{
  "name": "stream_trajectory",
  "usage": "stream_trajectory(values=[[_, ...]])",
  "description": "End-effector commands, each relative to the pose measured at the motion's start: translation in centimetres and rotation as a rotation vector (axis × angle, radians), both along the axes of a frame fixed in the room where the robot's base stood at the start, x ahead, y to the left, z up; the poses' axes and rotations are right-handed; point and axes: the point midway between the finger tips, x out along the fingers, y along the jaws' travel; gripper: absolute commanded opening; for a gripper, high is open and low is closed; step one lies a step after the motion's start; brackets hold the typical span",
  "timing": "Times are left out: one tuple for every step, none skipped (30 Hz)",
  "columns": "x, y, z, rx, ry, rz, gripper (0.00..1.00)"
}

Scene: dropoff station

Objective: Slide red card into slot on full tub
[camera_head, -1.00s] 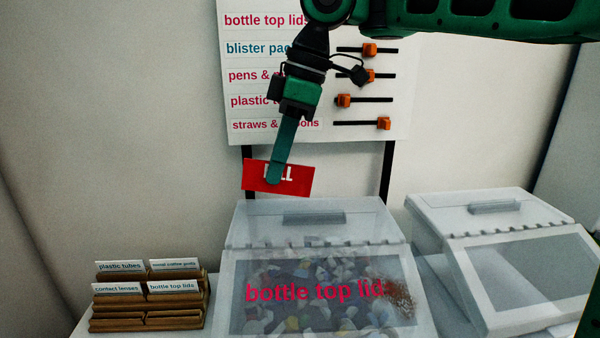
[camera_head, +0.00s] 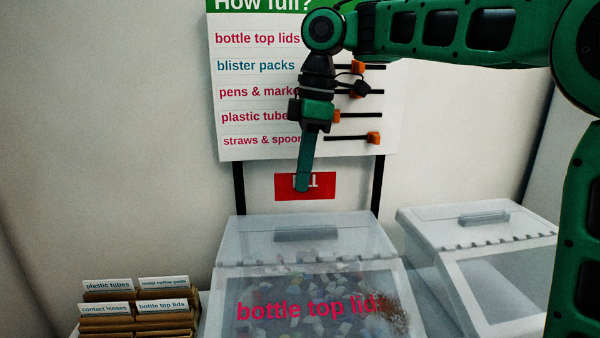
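The red card (camera_head: 322,187) with white lettering is held by my gripper (camera_head: 303,186), whose finger covers part of the card's left half. The lettering looks upside down. The card hangs nearly level above the back of the full tub, apart from it. The full tub (camera_head: 290,245) is clear, has a hinged lid with a handle, is labelled "bottle top lids" and is filled with many small coloured lids. The slot on the tub cannot be made out.
An empty clear tub (camera_head: 480,225) stands at the right. A wooden rack (camera_head: 140,322) of label cards stands at lower left. A "How full?" board (camera_head: 235,148) with orange sliders (camera_head: 373,138) stands behind on dark posts (camera_head: 239,190).

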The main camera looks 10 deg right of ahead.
Motion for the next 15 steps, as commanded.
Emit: stream_trajectory(values=[[-0.1, 0.1, -0.3, -0.001, 0.002, 0.001, 0.0], [-0.2, 0.1, -0.4, 0.0, 0.002, 0.001, 0.0], [-0.1, 0.1, -0.7, 0.0, 0.001, 0.001, 0.0], [-0.1, 0.2, -0.8, 0.001, 0.001, 0.001, 0.0], [-0.1, 0.1, -1.0, 0.001, 0.002, 0.001, 0.0], [-0.1, 0.1, -1.3, 0.0, 0.001, 0.001, 0.0], [-0.1, 0.1, -1.4, 0.0, 0.001, 0.001, 0.0], [-0.1, 0.0, -1.6, -0.001, 0.0, 0.001, 0.0], [-0.1, 0.0, -1.9, -0.001, -0.001, 0.001, 0.0], [-0.1, -0.1, -2.0, -0.001, -0.002, 0.001, 0.0], [-0.1, -0.1, -2.2, -0.001, -0.004, 0.0, 0.0], [-0.1, -0.1, -2.4, 0.0, -0.002, 0.0, 0.0], [-0.1, -0.1, -2.6, 0.0, -0.002, 0.0, 0.0], [-0.1, -0.1, -2.8, 0.0, -0.001, 0.001, 0.0], [0.0, -0.1, -3.0, 0.001, -0.001, -0.001, 0.0]])
